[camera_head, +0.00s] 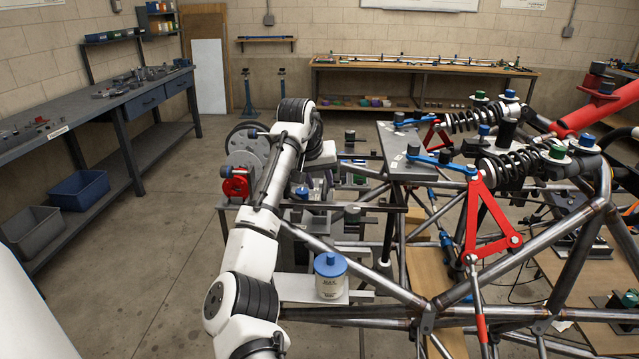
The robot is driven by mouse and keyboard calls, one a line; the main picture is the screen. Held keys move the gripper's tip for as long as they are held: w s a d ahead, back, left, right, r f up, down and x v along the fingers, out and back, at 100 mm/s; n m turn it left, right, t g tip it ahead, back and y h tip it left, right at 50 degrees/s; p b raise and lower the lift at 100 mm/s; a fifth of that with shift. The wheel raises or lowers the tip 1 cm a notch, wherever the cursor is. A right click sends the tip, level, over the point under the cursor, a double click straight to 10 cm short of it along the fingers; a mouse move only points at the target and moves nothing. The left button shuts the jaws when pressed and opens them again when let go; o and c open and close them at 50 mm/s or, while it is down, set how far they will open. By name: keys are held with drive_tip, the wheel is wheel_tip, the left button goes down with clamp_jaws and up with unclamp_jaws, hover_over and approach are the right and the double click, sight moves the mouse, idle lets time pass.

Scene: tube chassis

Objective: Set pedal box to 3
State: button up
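The tube chassis (465,313) fills the right half of the view. My white arm rises from the bottom edge, bends near the top and ends in a wrist (320,154) at the chassis's left end. I cannot make out my gripper's fingers among the dark parts below the wrist. Several dark posts and blocks (352,182) stand on rails there, partly behind my arm. I cannot tell which of these is the pedal box, and no setting mark or number is readable.
A white jar with a blue lid (330,281) stands on a light plate beside my forearm. A red knob (236,184) and a grey disc (245,150) are left of my arm. A workbench (118,100) lines the left wall. The floor (150,240) between is clear.

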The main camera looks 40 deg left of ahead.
drive_tip(key=b+v, duration=0.2)
drive_tip(key=v, duration=1)
drive_tip(key=shift+s+r, duration=0.15)
drive_tip(key=shift+r, duration=0.1)
